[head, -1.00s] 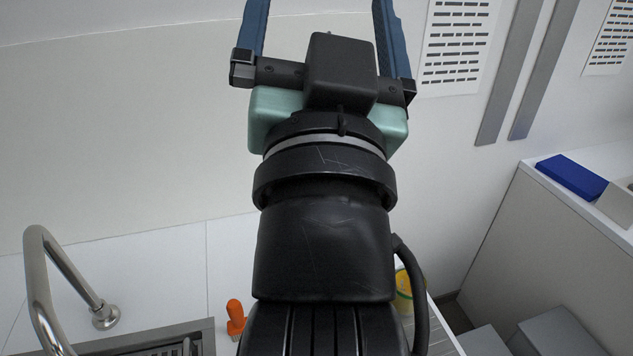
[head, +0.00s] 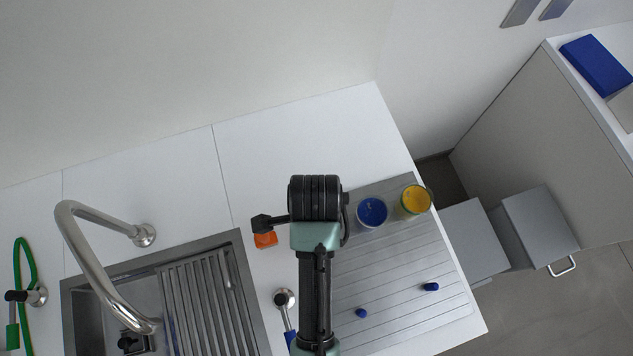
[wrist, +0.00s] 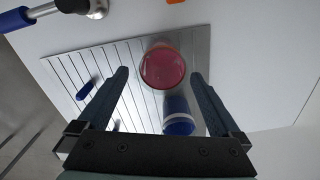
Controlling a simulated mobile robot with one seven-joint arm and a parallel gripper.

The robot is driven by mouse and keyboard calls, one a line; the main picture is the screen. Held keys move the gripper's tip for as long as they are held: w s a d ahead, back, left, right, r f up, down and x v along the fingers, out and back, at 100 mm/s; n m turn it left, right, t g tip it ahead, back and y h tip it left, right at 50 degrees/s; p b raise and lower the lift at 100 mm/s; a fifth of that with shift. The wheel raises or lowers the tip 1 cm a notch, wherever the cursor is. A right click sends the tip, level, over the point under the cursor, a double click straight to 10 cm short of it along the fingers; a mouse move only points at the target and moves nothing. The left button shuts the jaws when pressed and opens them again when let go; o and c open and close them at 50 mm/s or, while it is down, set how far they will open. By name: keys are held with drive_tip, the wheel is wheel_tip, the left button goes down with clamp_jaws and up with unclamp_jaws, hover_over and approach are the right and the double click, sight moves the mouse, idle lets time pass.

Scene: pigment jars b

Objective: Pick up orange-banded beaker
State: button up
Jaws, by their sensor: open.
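The beaker with dark red contents (wrist: 162,70) stands on the ribbed grey drainboard (wrist: 197,45) in the wrist view. A thin orange tint shows at its far rim, so I take it for the orange-banded beaker. My gripper (wrist: 160,73) is open, with one finger on each side of this beaker in the picture. The beaker looks apart from both fingers; I cannot tell the height gap. In the head view my arm hides the beaker and my fingers.
A blue beaker (head: 371,211) and a yellow one (head: 415,200) stand close by on the drainboard; the blue one (wrist: 178,116) also shows near my right finger in the wrist view. Small blue pieces (head: 431,287) lie on the ribs. A sink tap (head: 95,265) arches at left.

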wheel_tip(320, 180, down, 3)
drive_tip(key=shift+w+r, duration=0.1)
drive_tip(key=shift+r, duration=0.1)
drive_tip(key=shift+w+d+f+p, duration=0.15)
drive_tip(key=shift+f+p, duration=0.6)
drive_tip(key=shift+f, duration=1.8)
drive_tip(key=c, duration=1.2)
wheel_tip(320, 180, up, 9)
drive_tip(key=b, duration=0.1)
drive_tip(key=shift+c, duration=0.2)
drive_tip(key=w+f+n+b, duration=0.1)
drive_tip(key=w+n+b, duration=0.1)
drive_tip(key=n, duration=0.3)
drive_tip(key=w+f+n+b, duration=0.1)
drive_tip(key=w+n+b, duration=0.1)
drive_tip(key=n, duration=0.4)
drive_tip(key=w+f+n+b, duration=0.2)
drive_tip(key=w+n, duration=0.1)
drive_tip(key=n, duration=0.3)
drive_tip(key=shift+w, duration=0.1)
